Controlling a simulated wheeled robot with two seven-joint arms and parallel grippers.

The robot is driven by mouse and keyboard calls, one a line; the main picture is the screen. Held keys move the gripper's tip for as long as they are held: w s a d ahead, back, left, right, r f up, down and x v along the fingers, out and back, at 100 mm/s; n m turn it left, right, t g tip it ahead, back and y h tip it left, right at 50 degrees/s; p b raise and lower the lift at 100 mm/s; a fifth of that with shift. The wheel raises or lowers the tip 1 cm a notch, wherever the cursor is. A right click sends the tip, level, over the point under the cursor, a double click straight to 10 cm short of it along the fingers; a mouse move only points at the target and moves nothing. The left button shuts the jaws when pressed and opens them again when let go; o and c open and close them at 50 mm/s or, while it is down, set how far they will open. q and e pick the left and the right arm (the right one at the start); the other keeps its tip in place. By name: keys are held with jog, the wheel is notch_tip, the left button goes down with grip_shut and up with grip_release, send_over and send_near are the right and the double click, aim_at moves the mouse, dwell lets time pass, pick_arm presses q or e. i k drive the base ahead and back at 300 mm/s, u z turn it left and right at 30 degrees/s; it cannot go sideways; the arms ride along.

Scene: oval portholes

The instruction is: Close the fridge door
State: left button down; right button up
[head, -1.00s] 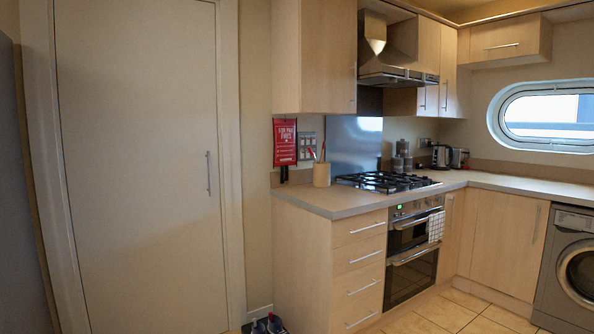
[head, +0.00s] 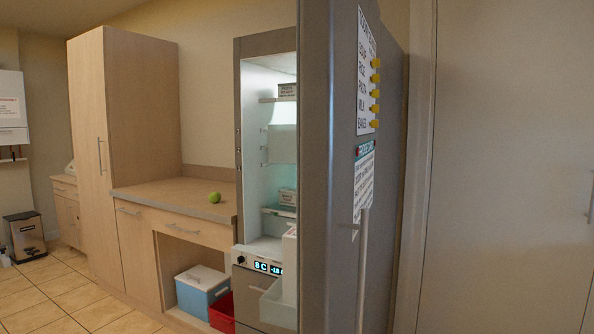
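The fridge (head: 240,150) stands in the middle of the head view with its lit inside showing shelves and a few labelled boxes. Its grey door (head: 316,170) is wide open and swung out toward me, seen nearly edge-on and hiding the right part of the fridge. The door's outer face carries a list with yellow magnets, a second sheet and a long vertical handle (head: 362,270). White bins show on the door's inner side. Neither of my grippers is in view.
A counter (head: 150,190) with a green ball-like fruit (head: 214,197) is left of the fridge. Below it sit a blue-and-white cooler box (head: 202,290) and a red crate (head: 222,312). A pale closed door (head: 510,170) is at right. Tiled floor (head: 60,293) is clear at left.

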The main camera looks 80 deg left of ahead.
aim_at(338, 41)
jog(key=u, duration=2.15)
jog(key=i, duration=0.5)
jog(key=k, duration=1)
jog(key=z, duration=1.1)
jog(key=i, duration=0.95)
jog(key=u, duration=1)
